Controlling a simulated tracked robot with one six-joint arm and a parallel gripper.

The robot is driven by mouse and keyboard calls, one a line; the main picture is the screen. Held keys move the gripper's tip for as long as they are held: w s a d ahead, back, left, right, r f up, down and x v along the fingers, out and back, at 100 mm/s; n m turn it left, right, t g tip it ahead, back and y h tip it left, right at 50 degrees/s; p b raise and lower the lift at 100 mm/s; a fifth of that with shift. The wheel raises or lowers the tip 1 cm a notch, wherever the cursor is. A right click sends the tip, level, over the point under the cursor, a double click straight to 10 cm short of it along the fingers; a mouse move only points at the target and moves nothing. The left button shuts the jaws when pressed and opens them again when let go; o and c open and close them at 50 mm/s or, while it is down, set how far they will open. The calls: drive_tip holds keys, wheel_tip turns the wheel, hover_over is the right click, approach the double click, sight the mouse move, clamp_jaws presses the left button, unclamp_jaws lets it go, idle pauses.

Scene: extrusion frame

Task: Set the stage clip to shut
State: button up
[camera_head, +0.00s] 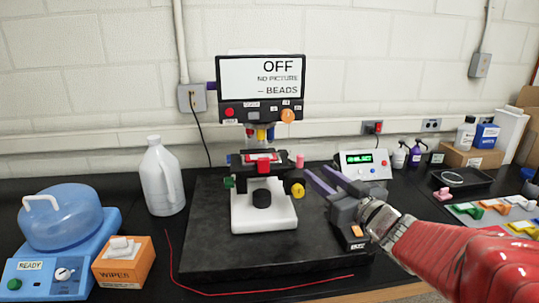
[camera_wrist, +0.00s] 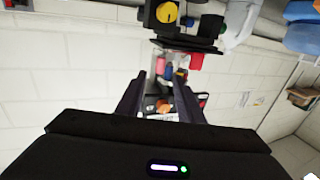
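The microscope (camera_head: 262,212) has a white base and a black stage (camera_head: 240,168) under coloured lenses. A red piece (camera_head: 263,157) at the front of the stage looks like the stage clip; whether it is open or shut is too small to tell. It also shows red in the wrist view (camera_wrist: 196,62), beside the dark stage. A smaller pink-red piece (camera_head: 300,161) stands at the stage's right end. My gripper (camera_head: 313,171) is right of the stage, apart from it. Its fingers are spread with nothing between them, also in the wrist view (camera_wrist: 158,82).
A yellow knob (camera_head: 298,190) sits between the microscope and my gripper. The screen (camera_head: 262,78) above reads OFF, NO PICTURE, BEADS. A display box (camera_head: 363,164) stands behind my gripper. A white jug (camera_head: 162,177) and orange wipes box (camera_head: 124,263) are left.

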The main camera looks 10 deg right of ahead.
sight(292, 165)
drive_tip(key=x, duration=1.4)
drive_tip(key=shift+c, duration=0.3)
